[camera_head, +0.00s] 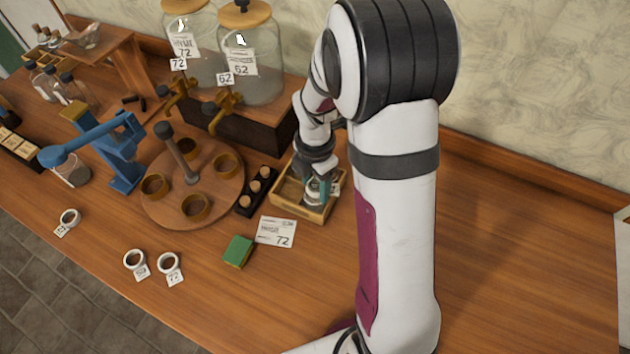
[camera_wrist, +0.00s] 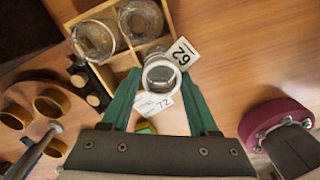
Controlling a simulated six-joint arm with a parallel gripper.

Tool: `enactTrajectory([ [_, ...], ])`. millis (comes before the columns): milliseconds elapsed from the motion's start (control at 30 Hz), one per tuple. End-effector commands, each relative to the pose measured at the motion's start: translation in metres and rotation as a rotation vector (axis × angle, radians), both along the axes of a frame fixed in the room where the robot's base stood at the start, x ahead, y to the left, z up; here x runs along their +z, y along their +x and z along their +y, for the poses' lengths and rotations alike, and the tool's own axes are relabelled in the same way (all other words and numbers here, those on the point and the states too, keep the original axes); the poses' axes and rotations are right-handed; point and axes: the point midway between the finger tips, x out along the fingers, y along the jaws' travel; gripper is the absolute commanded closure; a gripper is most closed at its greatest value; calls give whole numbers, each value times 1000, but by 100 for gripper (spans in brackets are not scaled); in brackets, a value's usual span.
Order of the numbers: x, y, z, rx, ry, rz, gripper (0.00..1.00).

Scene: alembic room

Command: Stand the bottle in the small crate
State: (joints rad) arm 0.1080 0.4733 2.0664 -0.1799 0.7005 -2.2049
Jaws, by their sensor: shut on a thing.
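The bottle (camera_wrist: 161,74) is clear glass with a pale round rim and a tag marked 62. My gripper (camera_wrist: 160,82) is shut on it, with one teal finger on each side. In the wrist view the bottle shows at the corner of the small wooden crate (camera_wrist: 124,63), which has dividers. In the head view my gripper (camera_head: 319,188) points down over the right part of the crate (camera_head: 289,209). The bottle's lower end is hidden, so I cannot tell whether it touches the crate floor. Two other glass vessels (camera_wrist: 94,41) stand in other compartments.
A dark block with corks (camera_head: 257,190) stands just left of the crate. A round wooden stand (camera_head: 218,193) with brass cups is further left. Large jars with taps (camera_head: 250,75) stand behind. A card marked 72 (camera_head: 276,232) and a green sponge (camera_head: 238,251) lie in front.

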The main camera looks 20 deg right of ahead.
Motion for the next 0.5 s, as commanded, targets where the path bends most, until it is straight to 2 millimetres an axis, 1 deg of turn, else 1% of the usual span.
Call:
enactTrajectory([
  [367, -4, 0, 0, 0, 0, -2, 100],
  [400, -4, 0, 0, -1, 0, -2, 32],
  [467, -4, 0, 0, 0, 0, -2, 21],
  [500, -4, 0, 0, 0, 0, -2, 14],
])
